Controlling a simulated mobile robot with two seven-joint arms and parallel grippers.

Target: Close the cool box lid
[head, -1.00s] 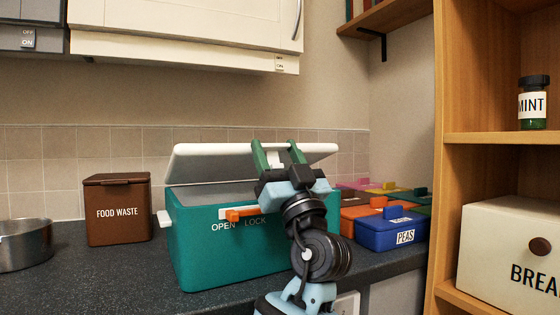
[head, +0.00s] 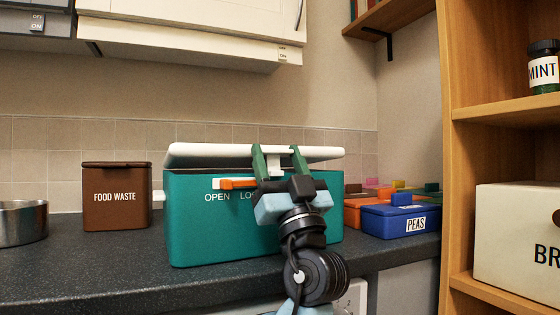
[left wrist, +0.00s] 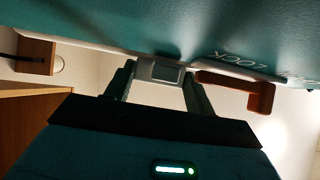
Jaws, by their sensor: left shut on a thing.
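The teal cool box (head: 205,235) stands on the dark worktop. The left wrist view shows the tab (left wrist: 160,72) between the fingers and the box front upside down. The orange latch (head: 238,184) sits on the box front above the words OPEN and LOCK, LOCK partly hidden by my gripper. My right gripper is out of view.
A brown food waste bin (head: 115,210) and a metal pan (head: 22,225) stand left of the box. A blue PEAS container (head: 385,222) and other coloured containers are close on its right. A wooden shelf unit (head: 460,190) rises farther right. Cupboards hang above.

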